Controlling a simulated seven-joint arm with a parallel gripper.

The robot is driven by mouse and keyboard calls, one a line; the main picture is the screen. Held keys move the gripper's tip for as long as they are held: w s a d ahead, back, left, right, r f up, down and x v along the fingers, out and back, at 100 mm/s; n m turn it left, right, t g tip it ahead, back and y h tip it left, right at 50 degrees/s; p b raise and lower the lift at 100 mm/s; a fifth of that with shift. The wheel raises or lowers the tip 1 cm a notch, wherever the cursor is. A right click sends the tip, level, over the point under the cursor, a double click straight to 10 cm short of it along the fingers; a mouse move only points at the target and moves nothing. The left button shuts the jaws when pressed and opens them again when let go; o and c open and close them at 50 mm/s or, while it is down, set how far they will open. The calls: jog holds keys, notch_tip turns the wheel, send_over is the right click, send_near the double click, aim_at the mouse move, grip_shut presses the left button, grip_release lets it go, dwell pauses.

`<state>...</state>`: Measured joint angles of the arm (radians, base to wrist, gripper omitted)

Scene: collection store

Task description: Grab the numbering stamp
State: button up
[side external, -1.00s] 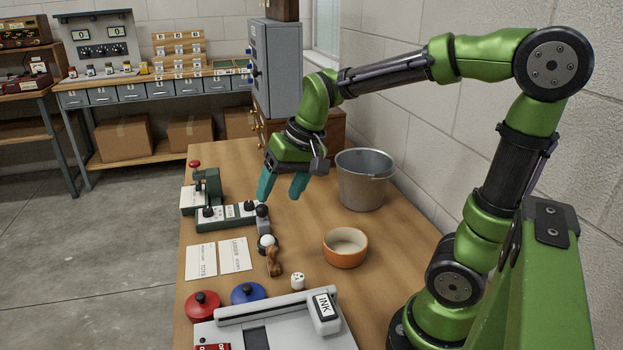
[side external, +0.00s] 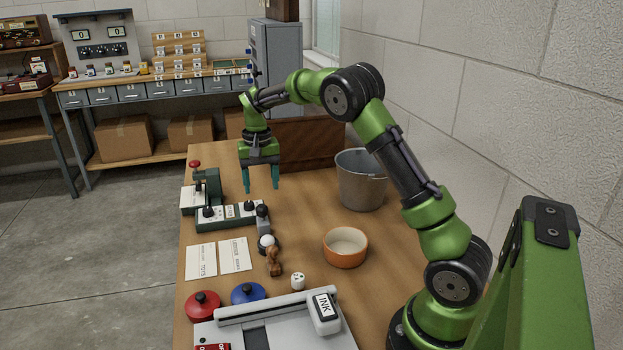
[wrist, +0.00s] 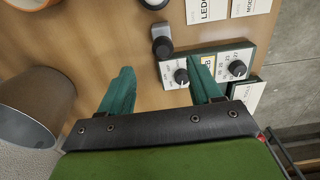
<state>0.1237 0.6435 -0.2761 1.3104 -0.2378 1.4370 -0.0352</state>
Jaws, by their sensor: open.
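I cannot tell for certain which item is the numbering stamp. A small grey block with a dark ball knob (side external: 263,217) stands at the right end of the green dial box and may be it; it also shows in the wrist view (wrist: 162,42). A brown wooden-handled stamp (side external: 274,263) is nearer the camera. My gripper (side external: 261,188) points down above the table, open and empty, behind the dial box. In the wrist view, my gripper's fingers (wrist: 162,67) are spread, with the knobbed block ahead of the gap. The right finger overlaps the dial box in that picture.
The green dial box (side external: 232,216), a green press (side external: 208,185) and cards (side external: 235,255) are at left. A metal bucket (side external: 361,182) and orange bowl (side external: 345,248) stand at right. A white-topped round item (side external: 267,243) lies between the block and wooden stamp.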

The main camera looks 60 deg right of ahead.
aim_at(263, 220)
notch_tip(263, 220, down, 12)
jog(key=shift+w+a+f, duration=0.15)
jog(key=shift+f, duration=0.05)
dwell(0.4)
jog(key=shift+c, duration=0.3)
